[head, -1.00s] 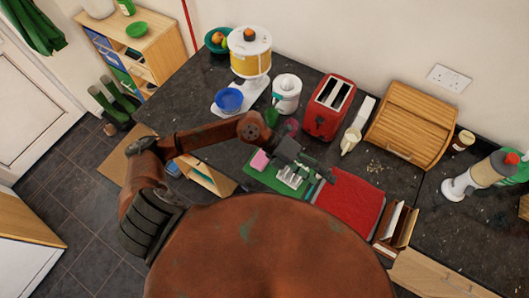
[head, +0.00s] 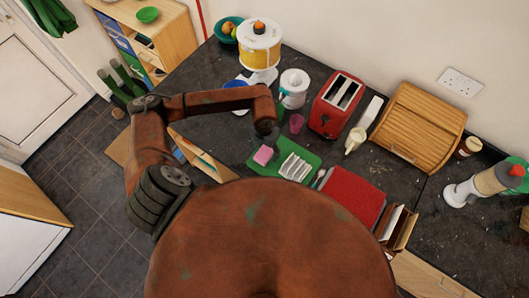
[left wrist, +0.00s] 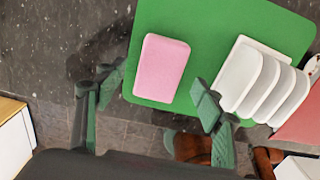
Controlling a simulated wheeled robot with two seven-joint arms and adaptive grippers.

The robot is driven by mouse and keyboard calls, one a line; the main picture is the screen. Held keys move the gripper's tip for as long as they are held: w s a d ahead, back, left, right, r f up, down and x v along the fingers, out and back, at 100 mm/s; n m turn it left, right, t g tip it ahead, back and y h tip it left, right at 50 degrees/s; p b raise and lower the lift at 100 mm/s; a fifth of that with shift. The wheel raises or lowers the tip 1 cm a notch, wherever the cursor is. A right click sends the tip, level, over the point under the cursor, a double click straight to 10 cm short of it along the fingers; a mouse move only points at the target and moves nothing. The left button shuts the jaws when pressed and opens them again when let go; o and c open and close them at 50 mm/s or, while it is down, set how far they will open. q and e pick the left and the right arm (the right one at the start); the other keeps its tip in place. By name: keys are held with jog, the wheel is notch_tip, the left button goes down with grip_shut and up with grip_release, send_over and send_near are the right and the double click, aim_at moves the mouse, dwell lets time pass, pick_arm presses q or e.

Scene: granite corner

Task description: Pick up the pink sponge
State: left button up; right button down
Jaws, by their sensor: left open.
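The pink sponge (head: 263,155) lies flat on the left part of a green mat (head: 284,151) on the dark granite worktop. In the left wrist view the sponge (left wrist: 161,68) is just ahead of my left gripper (left wrist: 155,92), between the lines of its two fingers. The gripper is open and empty, and the sponge looks untouched. In the head view my left wrist is just behind the sponge, pointing down; its fingers are hardly visible. My right gripper is not in view.
A white rack (left wrist: 262,82) stands on the mat right of the sponge, close to the right finger. A red mat (head: 352,195), red toaster (head: 337,104), pinkish cup (head: 297,123), white juicer (head: 294,88) and blue bowl (head: 236,84) are around. An open drawer is at the front left.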

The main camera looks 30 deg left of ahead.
pick_arm(q)
jog(key=shift+f, duration=0.9)
jog(key=shift+c, duration=0.2)
jog(key=c, duration=0.8)
jog(key=shift+o, duration=0.2)
jog(key=shift+r, duration=0.1)
